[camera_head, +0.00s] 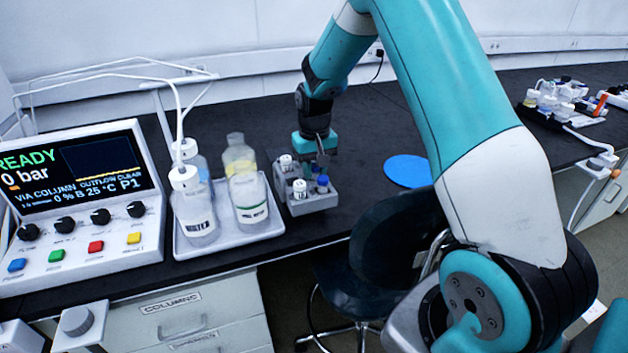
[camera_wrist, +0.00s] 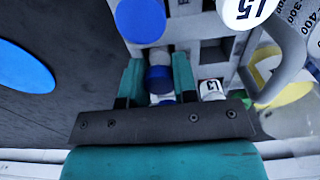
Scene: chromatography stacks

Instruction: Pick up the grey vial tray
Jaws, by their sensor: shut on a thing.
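The grey vial tray (camera_head: 312,202) is on or just over the dark bench, right of a white tray of bottles. It holds white-capped vials (camera_head: 300,188) and blue-capped vials (camera_head: 322,182). My gripper (camera_head: 321,158) is down at the tray's back right part, pointing down. In the wrist view its teal fingers (camera_wrist: 159,76) are closed in at the grey vial tray (camera_wrist: 205,52), with a blue-capped vial (camera_wrist: 160,80) showing between them. The exact contact is hidden. I cannot tell whether the tray is clear of the bench.
The white tray (camera_head: 190,250) with bottles (camera_head: 246,190) stands close on the left, beside the instrument with a READY screen (camera_head: 75,165). A blue disc (camera_head: 408,171) lies to the right. A dark chair (camera_head: 385,250) stands at the bench's front edge. The bench behind is mostly clear.

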